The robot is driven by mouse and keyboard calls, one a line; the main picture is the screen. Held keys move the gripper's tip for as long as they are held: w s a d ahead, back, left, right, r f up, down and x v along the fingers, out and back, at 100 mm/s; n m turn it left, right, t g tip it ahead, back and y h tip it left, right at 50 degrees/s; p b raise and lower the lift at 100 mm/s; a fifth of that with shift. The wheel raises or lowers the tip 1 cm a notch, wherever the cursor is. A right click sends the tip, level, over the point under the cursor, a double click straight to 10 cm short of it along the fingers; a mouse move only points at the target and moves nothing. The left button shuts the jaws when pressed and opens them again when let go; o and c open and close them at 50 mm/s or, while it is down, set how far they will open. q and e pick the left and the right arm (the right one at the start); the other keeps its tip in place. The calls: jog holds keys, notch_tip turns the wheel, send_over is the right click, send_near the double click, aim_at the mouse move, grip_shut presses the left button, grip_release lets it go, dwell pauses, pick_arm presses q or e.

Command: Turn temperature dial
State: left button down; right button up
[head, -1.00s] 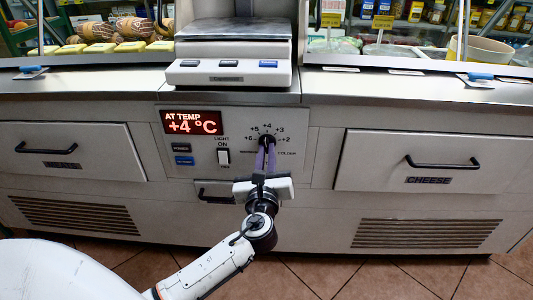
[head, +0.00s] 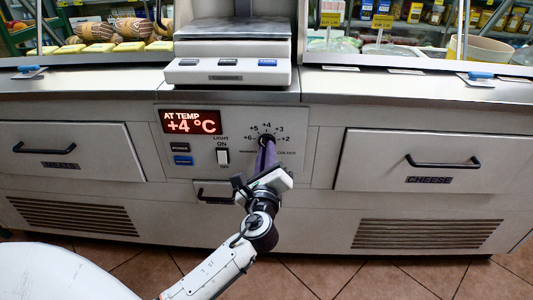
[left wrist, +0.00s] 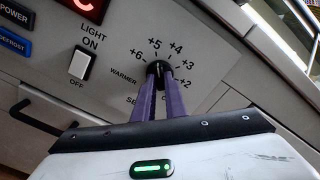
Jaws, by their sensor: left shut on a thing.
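The temperature dial (head: 266,140) is a small black knob on the counter's control panel, ringed by marks from +6 to +2. It shows larger in the left wrist view (left wrist: 158,69). My left gripper (head: 267,150) reaches up from below, its purple fingers shut on the dial, one on each side. The gripper body is tilted in the head view. The fingers partly cover the knob, and I cannot read its pointer exactly. The red display (head: 191,122) reads "AT TEMP +4 °C". My right gripper is not in view.
Left of the dial are the light switch (head: 223,156), a dark power button (head: 180,147) and a blue defrost button (head: 183,160). Drawers with black handles flank the panel, one marked CHEESE (head: 428,180). A scale (head: 228,72) stands above. The tiled floor in front is clear.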

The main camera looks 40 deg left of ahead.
pick_arm(q)
jog(key=c, duration=1.8)
grip_release()
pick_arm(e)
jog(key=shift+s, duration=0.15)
pick_arm(q)
jog(key=p+v, duration=0.1)
jog(key=v, duration=0.9)
jog(key=shift+s, duration=0.2)
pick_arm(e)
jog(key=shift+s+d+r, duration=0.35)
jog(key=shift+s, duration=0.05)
